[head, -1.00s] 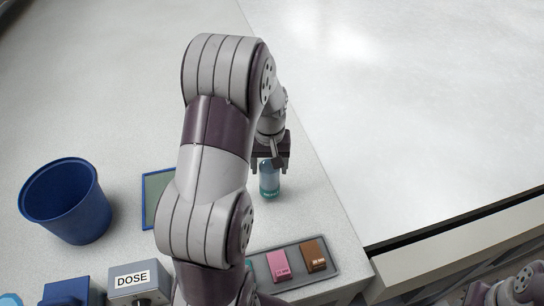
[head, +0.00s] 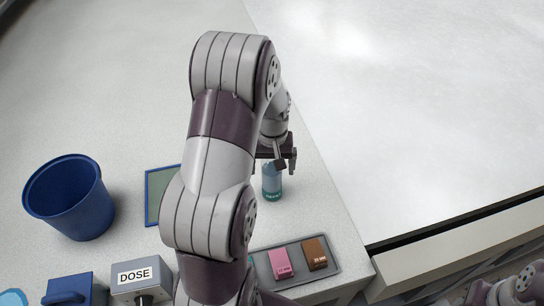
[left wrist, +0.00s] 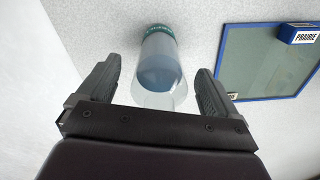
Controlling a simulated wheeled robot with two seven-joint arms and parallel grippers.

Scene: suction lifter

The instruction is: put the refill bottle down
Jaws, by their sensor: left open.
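The refill bottle (head: 271,183) is clear with bluish liquid and a teal band near its base. It stands on the light counter and looks upright. My left gripper (head: 276,160) is open just above and behind it in the head view. In the left wrist view the bottle (left wrist: 159,68) lies between the two spread fingers of my left gripper (left wrist: 155,90), with gaps on both sides. My right arm shows only in part at the lower right corner of the head view, and its fingers cannot be made out.
A blue bin (head: 70,198) stands at the left. A blue-edged green mat (left wrist: 262,62) bears a small block labelled PRAIRIE (left wrist: 298,34). A grey tray (head: 331,268) holds a pink block (head: 281,263) and a brown block (head: 316,254). A DOSE box (head: 137,278) is in front.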

